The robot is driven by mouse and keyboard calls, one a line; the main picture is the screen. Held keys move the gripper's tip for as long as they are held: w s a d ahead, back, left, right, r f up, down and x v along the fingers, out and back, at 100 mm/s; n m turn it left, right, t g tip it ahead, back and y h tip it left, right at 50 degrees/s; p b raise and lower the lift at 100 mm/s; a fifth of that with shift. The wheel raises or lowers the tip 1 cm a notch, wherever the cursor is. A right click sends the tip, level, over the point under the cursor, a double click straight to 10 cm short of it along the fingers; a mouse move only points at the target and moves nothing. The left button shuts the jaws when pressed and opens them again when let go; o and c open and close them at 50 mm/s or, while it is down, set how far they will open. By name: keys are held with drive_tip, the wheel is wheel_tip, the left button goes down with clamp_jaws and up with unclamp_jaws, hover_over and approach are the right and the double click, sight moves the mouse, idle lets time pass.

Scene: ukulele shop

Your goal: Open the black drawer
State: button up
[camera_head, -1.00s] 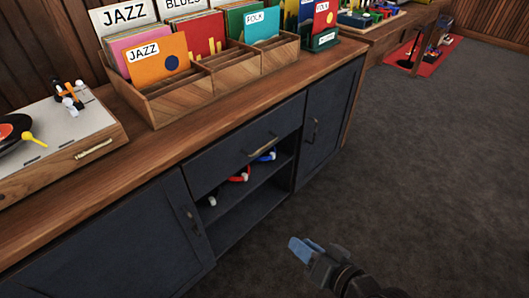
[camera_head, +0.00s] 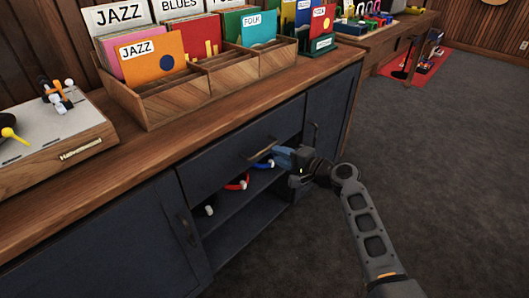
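The black drawer (camera_head: 230,158) is a dark front in the middle of the wooden-topped cabinet and looks shut. Its brass bar handle (camera_head: 264,148) sits on the front, right of the middle. The gap between the fingers does not show clearly.
Under the drawer, an open shelf (camera_head: 240,208) holds red, blue and white items. On top stand a wooden record crate (camera_head: 180,103) and a turntable (camera_head: 60,140). The carpet (camera_head: 440,180) at the right is clear.

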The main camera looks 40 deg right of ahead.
sight(265, 149)
drive_tip(key=x, duration=0.7)
drive_tip(key=shift+b, duration=0.35)
clamp_jaws()
